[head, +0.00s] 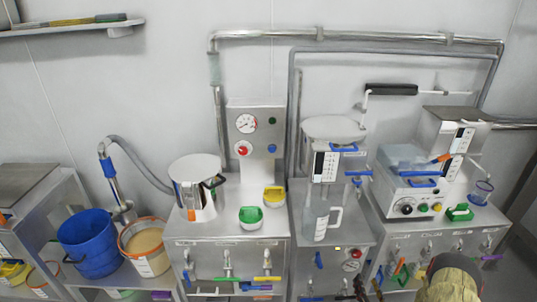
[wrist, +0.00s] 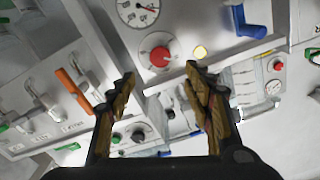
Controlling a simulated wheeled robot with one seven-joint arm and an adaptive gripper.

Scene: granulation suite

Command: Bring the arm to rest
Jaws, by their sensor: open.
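My gripper (wrist: 161,82) shows in the wrist view with its two brown fingers apart and nothing between them. Cabinet fronts with dials, knobs and handles lie beyond the fingertips; I see no contact with them. In the head view a tan rounded part, which seems to be my arm, rises at the bottom right edge. Dark shapes beside it, low in front of the middle cabinet, may be my gripper, but they are too small to tell.
A clear jug (head: 316,219) stands on the middle cabinet. A blue bucket (head: 88,243) and an orange-rimmed tub (head: 146,247) are at left. Pipes run along the wall.

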